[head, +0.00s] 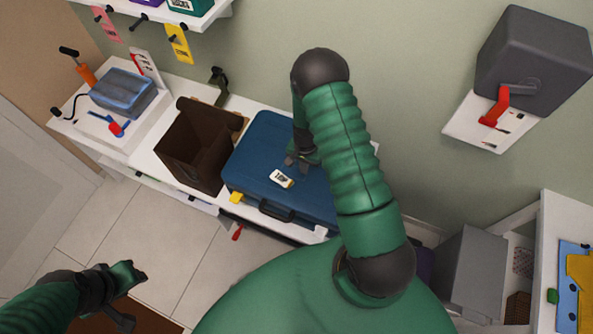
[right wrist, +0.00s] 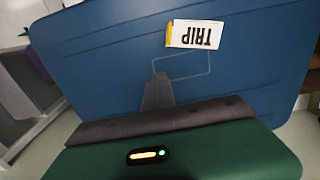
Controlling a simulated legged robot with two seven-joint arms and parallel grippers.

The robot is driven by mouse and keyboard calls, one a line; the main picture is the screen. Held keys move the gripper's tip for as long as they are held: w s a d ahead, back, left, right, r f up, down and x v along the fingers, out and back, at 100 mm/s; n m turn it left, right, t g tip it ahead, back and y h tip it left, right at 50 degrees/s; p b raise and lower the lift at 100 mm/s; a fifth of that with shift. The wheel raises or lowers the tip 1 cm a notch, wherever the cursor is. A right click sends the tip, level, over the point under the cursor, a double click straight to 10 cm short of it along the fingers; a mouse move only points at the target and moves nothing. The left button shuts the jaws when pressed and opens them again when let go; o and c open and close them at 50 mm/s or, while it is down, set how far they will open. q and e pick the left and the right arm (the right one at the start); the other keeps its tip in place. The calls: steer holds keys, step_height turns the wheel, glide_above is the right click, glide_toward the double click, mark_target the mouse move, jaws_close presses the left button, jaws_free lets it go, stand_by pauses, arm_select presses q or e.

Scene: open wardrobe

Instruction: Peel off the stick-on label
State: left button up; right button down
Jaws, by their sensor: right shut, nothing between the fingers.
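A small white label (head: 282,179) with a yellow end sticks on the lid of a blue suitcase (head: 262,140). In the right wrist view the label (right wrist: 195,34) reads TRIP upside down and looks flat on the blue surface (right wrist: 110,60). My right gripper (head: 296,164) is shut and empty, just behind the label and apart from it. Its finger (right wrist: 158,90) points toward the label in the wrist view; I cannot tell if it touches the lid. My left gripper (head: 134,294) is open and empty at the lower left, away from the suitcase.
A brown open bin (head: 190,150) stands left of the suitcase on the white bench. Further left is a blue-grey box (head: 123,92). A grey wall box with a red handle (head: 497,105) is at the right.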

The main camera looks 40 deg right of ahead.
steer(key=shift+r, duration=0.1)
step_height(320, 180, up, 5)
steer(key=p, duration=0.3)
steer(key=shift+p, duration=0.35)
steer(key=c, duration=1.7)
jaws_free()
